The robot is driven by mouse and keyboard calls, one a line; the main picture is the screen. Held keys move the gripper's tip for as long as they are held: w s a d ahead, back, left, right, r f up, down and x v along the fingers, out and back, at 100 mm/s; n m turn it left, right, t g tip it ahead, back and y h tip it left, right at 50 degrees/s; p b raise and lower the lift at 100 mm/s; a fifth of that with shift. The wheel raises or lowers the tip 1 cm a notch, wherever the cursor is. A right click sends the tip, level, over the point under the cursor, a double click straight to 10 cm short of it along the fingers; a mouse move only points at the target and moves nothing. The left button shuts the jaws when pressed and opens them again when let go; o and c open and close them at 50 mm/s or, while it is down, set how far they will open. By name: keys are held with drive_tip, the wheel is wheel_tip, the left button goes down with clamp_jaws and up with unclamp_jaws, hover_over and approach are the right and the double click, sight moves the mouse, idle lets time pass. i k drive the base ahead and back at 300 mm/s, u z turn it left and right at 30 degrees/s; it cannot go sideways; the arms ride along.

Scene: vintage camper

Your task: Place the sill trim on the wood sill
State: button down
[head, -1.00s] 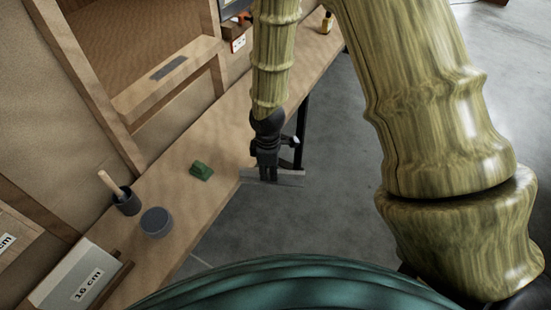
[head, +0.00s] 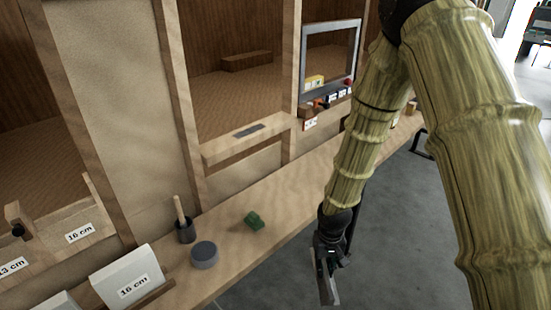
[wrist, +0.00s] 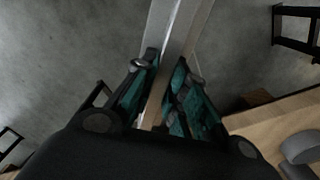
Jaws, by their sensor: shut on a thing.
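My gripper (head: 328,262) hangs in front of the workbench, over the grey floor, at the lower middle of the head view. It is shut on a long pale grey strip, the sill trim (head: 328,288). In the wrist view the trim (wrist: 182,25) runs between the teal-padded fingers and out past them to the top edge. A wood sill (head: 225,152) lies under the middle wall opening, up and left of my gripper and well apart from it. A dark grey patch (head: 248,130) lies on its top.
The workbench (head: 290,200) carries a green block (head: 254,220), a round grey tin (head: 204,255) and a dark cup (head: 185,232) with a wooden handle. A white "16 cm" box (head: 128,275) stands at the lower left. Open floor (head: 390,270) lies right of the bench.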

sight(249, 131)
drive_tip(key=z, duration=2)
drive_tip(key=i, duration=1.55)
drive_tip(key=u, duration=3.35)
